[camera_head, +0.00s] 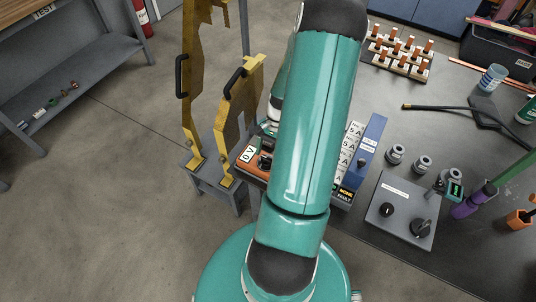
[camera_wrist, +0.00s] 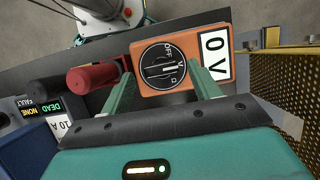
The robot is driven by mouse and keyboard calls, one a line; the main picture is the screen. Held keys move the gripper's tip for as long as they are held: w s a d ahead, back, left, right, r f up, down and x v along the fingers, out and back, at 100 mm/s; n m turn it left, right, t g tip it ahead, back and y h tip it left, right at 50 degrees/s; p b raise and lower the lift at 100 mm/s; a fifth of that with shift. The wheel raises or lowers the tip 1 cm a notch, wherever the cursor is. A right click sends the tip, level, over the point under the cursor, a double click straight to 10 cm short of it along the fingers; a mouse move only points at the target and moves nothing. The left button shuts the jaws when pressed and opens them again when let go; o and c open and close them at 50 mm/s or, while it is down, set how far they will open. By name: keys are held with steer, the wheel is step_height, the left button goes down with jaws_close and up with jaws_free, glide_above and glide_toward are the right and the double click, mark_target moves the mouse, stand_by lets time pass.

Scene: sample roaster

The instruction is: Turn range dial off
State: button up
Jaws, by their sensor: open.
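The range dial (camera_wrist: 163,66) is a round black knob with a white pointer bar on an orange meter (camera_wrist: 205,45). Its printed marks include OFF, V and an ohm sign. The pointer lies roughly along the OFF-to-ohm line; I cannot tell which end points. The meter's label reads 0 V. My gripper (camera_wrist: 165,88) is open, with one green finger on each side of the dial, near the meter's lower edge. I cannot tell whether the fingers touch it. In the head view the meter (camera_head: 252,167) is partly hidden behind my teal arm.
A red cylinder (camera_wrist: 92,77) and a black one lie left of the dial. A yellow perforated guard (camera_wrist: 288,75) stands to the right. The head view shows a grey box with knobs (camera_head: 402,212), a blue block (camera_head: 370,140) and a bench (camera_head: 455,95) with several parts.

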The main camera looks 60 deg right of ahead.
steer(key=shift+a+f, duration=0.25)
steer(key=shift+f, duration=0.35)
steer(key=c, duration=1)
steer(key=shift+w+n, duration=0.1)
steer(key=shift+n, duration=0.4)
steer(key=n+g, duration=0.1)
steer(key=n, duration=0.1)
steer(key=n+g+h, duration=0.1)
steer(key=n, duration=0.1)
steer(key=shift+w+a, duration=0.1)
steer(key=shift+w, duration=0.1)
steer(key=n+g, duration=0.1)
steer(key=n, duration=0.2)
steer(key=n+h, duration=0.1)
steer(key=n, duration=0.2)
steer(key=shift+a+n+g+h, duration=0.1)
steer(key=shift+n+g+h, duration=0.2)
steer(key=shift+n+g, duration=0.1)
